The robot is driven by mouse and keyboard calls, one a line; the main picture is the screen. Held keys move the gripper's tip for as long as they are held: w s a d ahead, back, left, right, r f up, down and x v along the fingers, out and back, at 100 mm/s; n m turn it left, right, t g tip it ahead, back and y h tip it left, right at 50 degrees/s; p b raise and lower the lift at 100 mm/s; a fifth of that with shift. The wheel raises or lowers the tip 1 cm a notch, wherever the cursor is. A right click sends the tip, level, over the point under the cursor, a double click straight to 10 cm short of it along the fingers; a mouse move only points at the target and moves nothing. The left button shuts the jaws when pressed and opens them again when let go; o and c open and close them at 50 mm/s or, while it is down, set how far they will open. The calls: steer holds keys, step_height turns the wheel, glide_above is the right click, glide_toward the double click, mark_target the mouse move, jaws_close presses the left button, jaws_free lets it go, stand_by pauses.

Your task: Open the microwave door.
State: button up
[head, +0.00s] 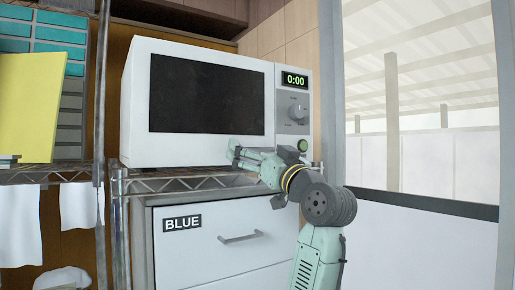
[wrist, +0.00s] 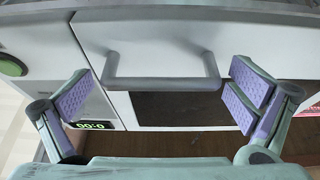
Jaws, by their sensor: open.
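The white microwave (head: 192,153) stands on a wire shelf with its door (head: 200,62) shut and a dark window (head: 205,95) in it. A grey bar handle (wrist: 163,84) runs across the door below the window; the wrist view shows it upside down. In the head view my gripper hides the handle. My gripper (head: 237,152) is in front of the door's lower right part. In the wrist view my gripper (wrist: 163,95) is open, with purple pads on either side of the handle's ends. I see no contact with the handle.
The control panel has a display (head: 295,79) reading 0:00, a dial (head: 297,113) and a green button (head: 303,145). Below is a white drawer (head: 185,260) labelled BLUE with its own handle (head: 240,238). A shelf post (head: 101,100) stands left; a window is right.

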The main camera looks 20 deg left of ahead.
steer(key=shift+c, duration=0.4)
steer(key=shift+s, duration=0.1)
steer(key=c, duration=1.5)
